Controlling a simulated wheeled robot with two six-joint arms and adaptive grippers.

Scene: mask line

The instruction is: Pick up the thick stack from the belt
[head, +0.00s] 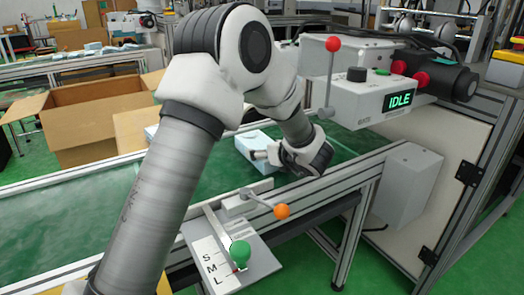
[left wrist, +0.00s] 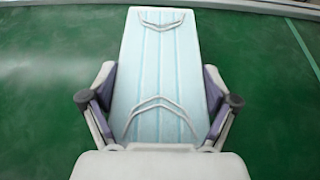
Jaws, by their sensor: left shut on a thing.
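The thick stack of pale blue masks (head: 247,143) is on the green belt (head: 85,225), partly hidden by my left arm in the head view. In the left wrist view the stack (left wrist: 160,50) fills the middle, with white ear loops on its top. My left gripper (head: 262,154) is at the stack, and in the left wrist view its fingers (left wrist: 158,92) press on both long sides. It is shut on the stack. I cannot tell whether the stack is clear of the belt. My right gripper is not in view.
A control box (head: 365,98) with an IDLE display stands at the right. A lever with an orange knob (head: 282,211) and an S-M-L plate (head: 222,262) with a green knob are in front. An open cardboard box (head: 85,110) stands behind the belt.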

